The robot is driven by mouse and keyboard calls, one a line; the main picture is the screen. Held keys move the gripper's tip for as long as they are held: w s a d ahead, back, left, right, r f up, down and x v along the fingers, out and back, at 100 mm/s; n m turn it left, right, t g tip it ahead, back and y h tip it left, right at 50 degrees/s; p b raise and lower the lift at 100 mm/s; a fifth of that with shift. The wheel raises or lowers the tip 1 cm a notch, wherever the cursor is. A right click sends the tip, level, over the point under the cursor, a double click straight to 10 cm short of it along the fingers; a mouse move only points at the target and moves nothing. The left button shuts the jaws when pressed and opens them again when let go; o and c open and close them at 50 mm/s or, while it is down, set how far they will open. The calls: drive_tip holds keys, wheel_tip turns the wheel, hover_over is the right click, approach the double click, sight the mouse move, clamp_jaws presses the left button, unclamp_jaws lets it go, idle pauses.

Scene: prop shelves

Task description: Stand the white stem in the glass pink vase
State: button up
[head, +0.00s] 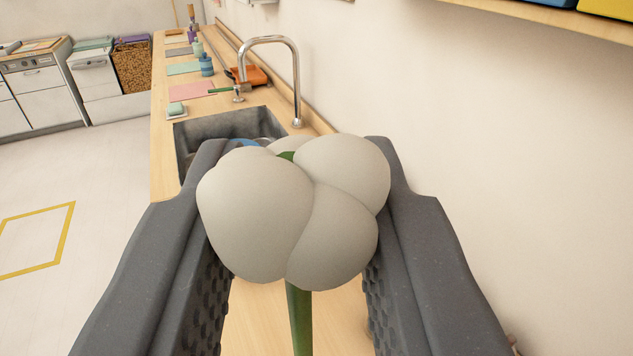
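The white stem (255,215) shows a large pale bloom of rounded lobes close to the camera, with a green stalk (300,318) running down below it. My gripper (293,150) has its two dark fingers spread wide, one on each side of the bloom. The bloom overlaps the inner edges of both fingers in the picture; whether it touches them is unclear. The stalk shows between the fingers with clear gaps on both sides. The stalk's lower end is out of frame. The glass pink vase is not in view.
A wooden counter (340,315) runs beneath and ahead, along a wall on the right. A sink (200,128) with a chrome tap (296,85) lies just beyond the bloom. Farther along are a pink mat (192,90), an orange tray (255,76) and a blue bottle (206,66).

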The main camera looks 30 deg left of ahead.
sight(299, 328)
drive_tip(key=shift+f+b, duration=1.6)
drive_tip(key=shift+f, duration=0.15)
drive_tip(key=shift+p, duration=0.45)
